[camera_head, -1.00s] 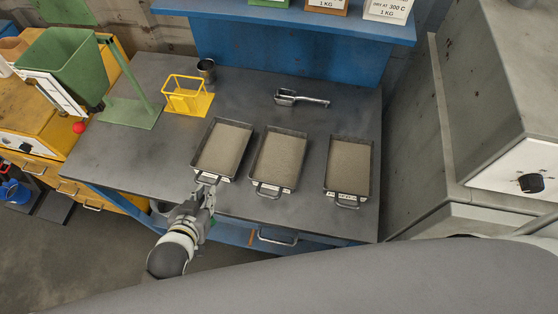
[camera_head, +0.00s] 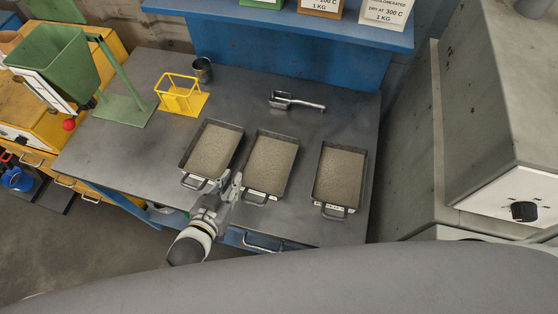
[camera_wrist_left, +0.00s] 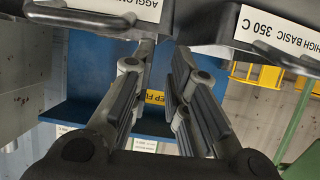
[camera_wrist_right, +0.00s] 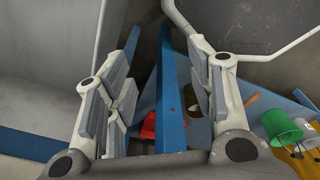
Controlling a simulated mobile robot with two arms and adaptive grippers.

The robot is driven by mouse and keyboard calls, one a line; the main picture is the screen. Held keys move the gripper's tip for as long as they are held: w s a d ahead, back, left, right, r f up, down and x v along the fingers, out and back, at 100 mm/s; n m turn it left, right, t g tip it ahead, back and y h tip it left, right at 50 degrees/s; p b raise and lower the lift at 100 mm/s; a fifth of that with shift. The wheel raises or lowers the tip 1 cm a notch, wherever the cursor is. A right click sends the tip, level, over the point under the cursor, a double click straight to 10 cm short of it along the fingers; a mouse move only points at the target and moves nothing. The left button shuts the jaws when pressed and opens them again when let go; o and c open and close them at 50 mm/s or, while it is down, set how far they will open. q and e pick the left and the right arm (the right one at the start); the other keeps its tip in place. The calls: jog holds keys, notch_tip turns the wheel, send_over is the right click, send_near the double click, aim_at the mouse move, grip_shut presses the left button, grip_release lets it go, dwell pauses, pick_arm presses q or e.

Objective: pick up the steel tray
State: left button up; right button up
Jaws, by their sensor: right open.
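Three steel trays filled with grey grainy material lie on the dark bench: the left tray (camera_head: 236,131), the middle tray (camera_head: 294,146) and the right tray (camera_head: 362,160). Each has a handle at its front end. My left gripper (camera_head: 230,178) is at the front, between the left and middle trays, close to the middle tray's handle (camera_head: 254,200). In the left wrist view its fingers (camera_wrist_left: 163,55) are apart with nothing between them; the middle tray's label (camera_wrist_left: 120,8) and left tray's label (camera_wrist_left: 280,35) show beyond. My right gripper (camera_wrist_right: 160,65) is open and empty, outside the head view.
A metal scoop (camera_head: 296,102), a yellow wire stand (camera_head: 180,95), a metal cup (camera_head: 202,69) and a green hopper on a stand (camera_head: 60,70) are on or beside the bench (camera_head: 130,75). A grey machine (camera_head: 490,120) stands close on the right. The bench behind the trays is mostly clear.

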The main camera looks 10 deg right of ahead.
aim_at(244, 160)
pick_arm(q)
jog(key=b+x, duration=0.1)
jog(key=x, duration=0.1)
jog(key=shift+w+f+b, duration=0.3)
jog(key=shift+f+b, duration=0.05)
jog(key=shift+b, duration=0.05)
jog(key=shift+w+d+f+b, duration=0.1)
jog(key=shift+w+f+b, duration=0.15)
jog(key=shift+w, duration=0.2)
jog(key=shift+w+f+b, duration=0.1)
jog(key=shift+w+b, duration=0.25)
jog(key=shift+w, duration=0.1)
jog(key=shift+w+d+f, duration=0.1)
jog(key=shift+w+d, duration=0.15)
jog(key=b+x, duration=0.3)
jog(key=shift+w+d, duration=0.1)
jog(key=shift+d, duration=0.1)
jog(key=shift+w+d+f+b, duration=0.1)
jog(key=shift+w+b, duration=0.15)
jog(key=shift+w, duration=0.05)
jog(key=shift+w+d+f+b, duration=0.1)
jog(key=shift+w+d+b, duration=0.1)
jog(key=shift+w, duration=0.1)
jog(key=shift+r, duration=0.1)
pick_arm(e)
notch_tip(244, 160, down, 7)
jog(key=shift+s+a, duration=0.15)
jog(key=shift+a, duration=0.15)
